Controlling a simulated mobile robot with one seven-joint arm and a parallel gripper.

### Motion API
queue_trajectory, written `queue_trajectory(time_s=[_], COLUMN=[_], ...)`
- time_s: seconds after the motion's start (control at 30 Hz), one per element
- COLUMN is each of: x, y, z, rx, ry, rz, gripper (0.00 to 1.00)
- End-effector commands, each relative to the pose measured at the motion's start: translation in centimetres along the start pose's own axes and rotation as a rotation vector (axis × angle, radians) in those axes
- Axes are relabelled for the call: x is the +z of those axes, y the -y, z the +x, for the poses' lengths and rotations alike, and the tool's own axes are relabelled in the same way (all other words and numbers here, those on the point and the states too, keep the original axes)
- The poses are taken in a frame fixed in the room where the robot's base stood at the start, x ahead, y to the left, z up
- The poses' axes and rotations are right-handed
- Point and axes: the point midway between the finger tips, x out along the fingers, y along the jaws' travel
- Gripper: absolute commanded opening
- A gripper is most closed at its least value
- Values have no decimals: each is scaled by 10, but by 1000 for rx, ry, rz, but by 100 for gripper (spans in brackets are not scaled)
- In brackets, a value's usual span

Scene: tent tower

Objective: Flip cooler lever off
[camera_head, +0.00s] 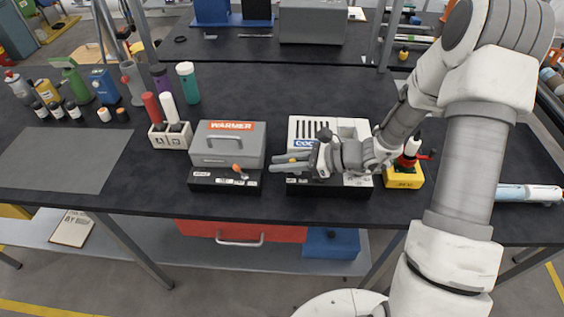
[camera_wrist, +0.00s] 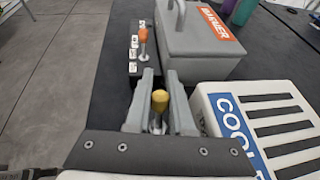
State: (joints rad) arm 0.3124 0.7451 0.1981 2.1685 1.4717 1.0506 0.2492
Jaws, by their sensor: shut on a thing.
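The cooler (camera_head: 352,128) is a white box with dark slots and a blue label, behind a black control strip (camera_head: 345,190) at the table's front. Its slots and label also show at the right of the wrist view (camera_wrist: 262,120). My gripper (camera_head: 280,163) reaches in from the right above the strip. In the wrist view, my gripper's two grey fingers (camera_wrist: 160,82) are shut on the yellow-knobbed cooler lever (camera_wrist: 159,101), one on each side. The lever's lower part is mostly hidden, and the lever is hard to make out in the head view.
A grey warmer box (camera_head: 227,150) with an orange-knobbed lever (camera_head: 238,170) stands left of the cooler. A yellow box with a red part (camera_head: 405,175) stands close on the right. Bottles and a white holder (camera_head: 170,140) are farther left. The dark table behind the boxes is mostly clear.

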Motion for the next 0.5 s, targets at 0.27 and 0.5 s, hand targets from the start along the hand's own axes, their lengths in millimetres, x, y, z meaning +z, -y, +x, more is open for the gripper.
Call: queue_trajectory(time_s=[0.27,0.5], x=[0,-5], y=[-1,-1], z=[3,7], rx=[-1,-7], ry=[-71,-177], rz=[-13,-28], gripper=[0,0])
